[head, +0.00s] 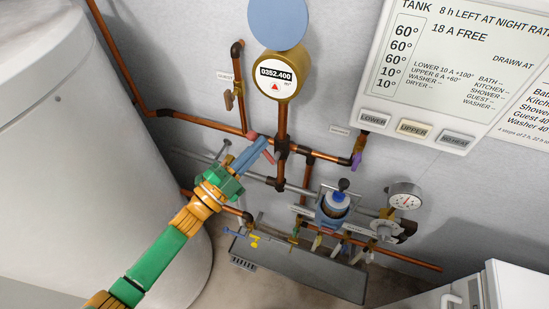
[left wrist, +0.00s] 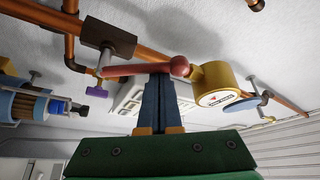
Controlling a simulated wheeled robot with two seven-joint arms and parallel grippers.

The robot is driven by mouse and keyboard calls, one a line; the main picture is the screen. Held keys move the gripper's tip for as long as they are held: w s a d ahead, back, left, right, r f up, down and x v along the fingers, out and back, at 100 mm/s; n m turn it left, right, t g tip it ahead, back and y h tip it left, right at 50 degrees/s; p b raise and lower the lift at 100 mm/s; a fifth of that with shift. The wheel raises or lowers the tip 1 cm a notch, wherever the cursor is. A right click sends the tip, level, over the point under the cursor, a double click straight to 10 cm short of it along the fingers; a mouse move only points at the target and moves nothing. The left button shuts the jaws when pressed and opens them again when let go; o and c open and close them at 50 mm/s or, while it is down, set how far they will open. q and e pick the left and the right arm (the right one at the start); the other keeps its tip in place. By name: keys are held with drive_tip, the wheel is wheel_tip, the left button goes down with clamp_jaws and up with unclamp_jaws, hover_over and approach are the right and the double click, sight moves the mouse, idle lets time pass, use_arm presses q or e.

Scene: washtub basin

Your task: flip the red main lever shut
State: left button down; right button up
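The red main lever (left wrist: 135,69) is a bar with a round knob (left wrist: 180,66), running across in front of my fingertips in the left wrist view. In the head view its red ends (head: 268,157) show on either side of my fingers, by the copper pipe below the round meter. My left gripper (head: 262,145) has its two blue fingers together, with the tips at the lever; the fingers also show in the left wrist view (left wrist: 158,78). They look shut and against or very near the lever; the middle of the lever is hidden in the head view. My right gripper is not in view.
The brass meter (head: 275,77) stands above the lever. A white tank (head: 80,150) fills the left. A purple-handled valve (head: 356,160), a pressure gauge (head: 405,196) and a blue-bodied fitting (head: 333,207) are to the right. A grey trough (head: 300,272) is below.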

use_arm(q)
drive_tip(key=w+a+f+n+t+y+b, duration=0.1)
drive_tip(key=a+f+n+t+y+b, duration=0.2)
drive_tip(key=n, duration=1.3)
drive_tip(key=shift+a+f+t+y+b, duration=0.15)
drive_tip(key=shift+f+t+y+b, duration=1)
drive_tip(key=shift+t+y+b, duration=0.8)
drive_tip(key=shift+n+g+y, duration=0.25)
drive_tip(key=shift+n+y, duration=0.1)
drive_tip(key=shift+n, duration=0.05)
wheel_tip(320, 180, up, 5)
drive_tip(key=w+p, duration=0.1)
drive_tip(key=p, duration=0.3)
drive_tip(key=b+v, duration=0.2)
drive_tip(key=v, duration=0.8)
drive_tip(key=shift+f, duration=0.55)
